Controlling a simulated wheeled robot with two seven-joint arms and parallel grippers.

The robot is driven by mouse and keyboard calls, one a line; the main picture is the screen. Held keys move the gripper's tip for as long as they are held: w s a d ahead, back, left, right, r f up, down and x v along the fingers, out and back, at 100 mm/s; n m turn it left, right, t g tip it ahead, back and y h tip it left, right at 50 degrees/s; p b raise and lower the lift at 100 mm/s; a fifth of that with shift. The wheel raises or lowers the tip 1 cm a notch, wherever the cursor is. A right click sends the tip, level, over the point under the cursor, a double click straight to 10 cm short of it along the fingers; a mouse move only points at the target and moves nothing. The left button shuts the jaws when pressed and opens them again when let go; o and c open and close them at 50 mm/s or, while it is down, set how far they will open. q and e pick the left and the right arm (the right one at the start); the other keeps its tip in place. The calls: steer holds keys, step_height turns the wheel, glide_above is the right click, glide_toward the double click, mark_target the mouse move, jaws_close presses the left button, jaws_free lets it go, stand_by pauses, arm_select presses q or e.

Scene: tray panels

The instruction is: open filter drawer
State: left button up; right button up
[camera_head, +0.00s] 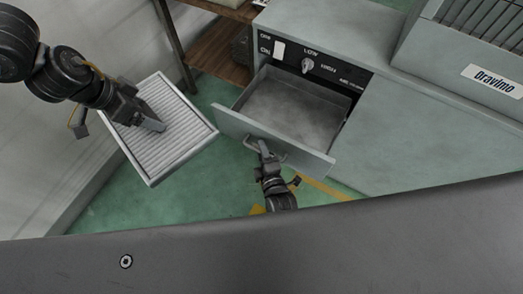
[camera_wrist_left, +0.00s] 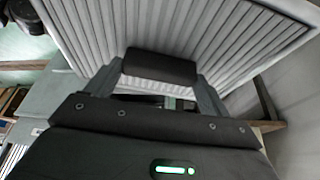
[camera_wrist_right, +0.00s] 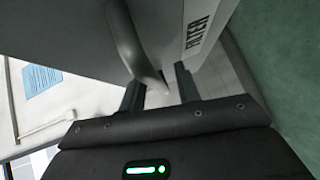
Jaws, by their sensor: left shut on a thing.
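The filter drawer (camera_head: 290,148) stands pulled out of the grey machine, and its tray looks empty. Its front carries a curved handle (camera_wrist_right: 135,45) and a FILTER label (camera_wrist_right: 198,30), both in the right wrist view. My right gripper (camera_head: 262,150) is at the handle; its fingers (camera_wrist_right: 160,88) are apart, with the handle's lower end between them. I cannot tell whether they touch it. My left gripper (camera_head: 150,122) is shut on the pleated filter panel (camera_head: 178,125), apparently by a dark grip piece (camera_wrist_left: 160,67), and holds it tilted left of the drawer.
The grey machine (camera_head: 425,140) has a control strip with a knob (camera_head: 308,65) above the drawer. A brown wooden shelf (camera_head: 218,55) stands behind the panel. A pale wall (camera_head: 60,150) is at left. Green floor (camera_head: 190,195) shows between panel and drawer.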

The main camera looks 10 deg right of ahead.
arm_select(q)
steer(key=shift+r, duration=0.1)
arm_select(e)
steer(key=v, duration=1.2)
steer(key=shift+a, duration=0.1)
